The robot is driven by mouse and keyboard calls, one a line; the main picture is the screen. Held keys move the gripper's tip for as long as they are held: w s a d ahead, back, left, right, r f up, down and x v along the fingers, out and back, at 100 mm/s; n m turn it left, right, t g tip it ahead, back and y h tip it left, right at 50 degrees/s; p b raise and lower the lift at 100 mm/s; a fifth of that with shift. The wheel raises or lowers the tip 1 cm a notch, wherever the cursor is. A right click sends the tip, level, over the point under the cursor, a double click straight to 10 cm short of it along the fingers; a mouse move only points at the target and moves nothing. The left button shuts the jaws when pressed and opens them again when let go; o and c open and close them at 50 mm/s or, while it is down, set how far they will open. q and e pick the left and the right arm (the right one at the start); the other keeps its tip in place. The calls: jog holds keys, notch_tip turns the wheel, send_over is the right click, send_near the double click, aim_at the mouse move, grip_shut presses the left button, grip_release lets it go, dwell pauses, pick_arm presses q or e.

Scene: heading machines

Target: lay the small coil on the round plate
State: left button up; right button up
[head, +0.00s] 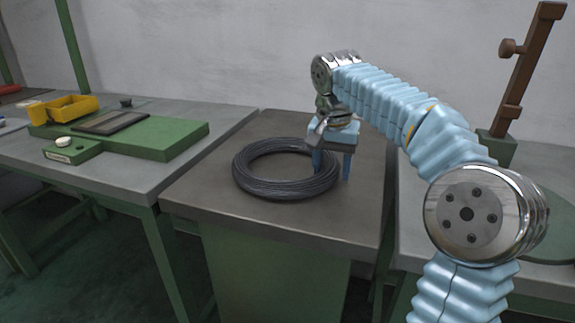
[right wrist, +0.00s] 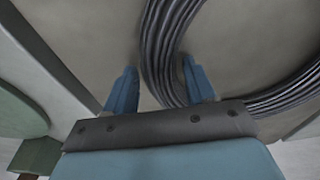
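The small coil (head: 262,188), a dark ring of wound wire, lies flat on the middle grey table. My right gripper (head: 332,168) is at the coil's right side, with its blue fingers apart and pointing down. In the right wrist view, the coil's band (right wrist: 163,50) passes between the open fingers (right wrist: 160,85), one on its inner side and one outside. I cannot tell whether either finger touches the wire. The round plate (head: 556,226) is green and lies on the right table, partly hidden by my right arm. My left gripper is not in view.
The middle table (head: 215,195) is otherwise bare. The left table holds a green block (head: 180,140) with a dark panel and a yellow bin (head: 70,108). A brown post (head: 525,75) on a green base rises from the right table. A wall stands behind.

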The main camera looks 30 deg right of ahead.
grip_shut()
jog(key=shift+r, duration=0.15)
dwell(0.4)
jog(key=shift+r, duration=0.5)
notch_tip(320, 180, up, 2)
jog(key=shift+r, duration=0.1)
jog(key=s+a+r, duration=0.4)
jog(key=s+r, duration=0.5)
jog(key=s, duration=0.4)
jog(key=shift+s+r, duration=0.2)
jog(key=shift+r, duration=0.1)
